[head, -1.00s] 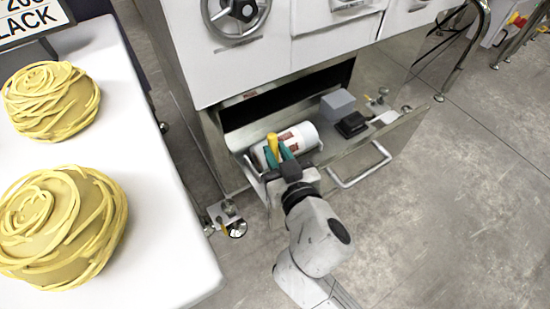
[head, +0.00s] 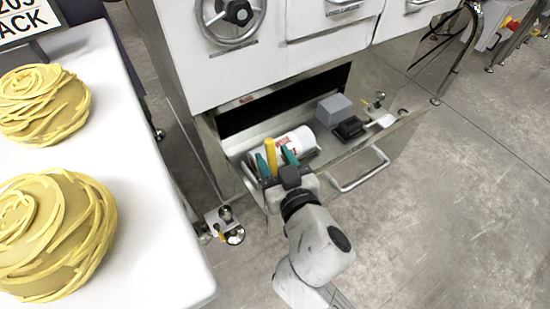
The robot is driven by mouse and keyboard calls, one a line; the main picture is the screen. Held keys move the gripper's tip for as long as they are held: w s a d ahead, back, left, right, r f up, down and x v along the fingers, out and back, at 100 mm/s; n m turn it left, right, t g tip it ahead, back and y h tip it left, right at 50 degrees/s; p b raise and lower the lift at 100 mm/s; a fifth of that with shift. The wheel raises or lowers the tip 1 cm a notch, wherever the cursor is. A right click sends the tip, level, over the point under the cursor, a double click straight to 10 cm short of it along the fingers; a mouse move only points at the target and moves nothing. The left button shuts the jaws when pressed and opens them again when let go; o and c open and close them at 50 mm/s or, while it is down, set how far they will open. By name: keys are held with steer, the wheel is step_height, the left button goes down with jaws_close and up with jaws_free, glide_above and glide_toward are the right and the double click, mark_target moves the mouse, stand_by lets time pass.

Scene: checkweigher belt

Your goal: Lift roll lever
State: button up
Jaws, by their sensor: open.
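A yellow lever-like handle (head: 270,157) stands up at the near left end of the open drawer. I cannot tell what its lower end joins. My gripper (head: 275,160), with teal fingers, is open at the drawer's front edge. The handle shows between the two fingers, closer to the left one. I cannot tell whether either finger touches it. A white roll (head: 299,142) with red marks lies in the drawer just behind the right finger. My wrist hides part of the drawer front.
The open drawer (head: 365,157) also holds a grey block (head: 333,108), a black item (head: 350,128) and a white card-like item (head: 384,121). Its bar handle (head: 362,178) sticks out in front. Yellow coiled mounds stand on a white surface (head: 150,240) at left.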

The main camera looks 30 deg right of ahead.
steer(key=v, duration=1)
steer(key=shift+s+a+b, duration=0.2)
steer(key=shift+s+b, duration=0.1)
steer(key=shift+s, duration=0.1)
stand_by(0.3)
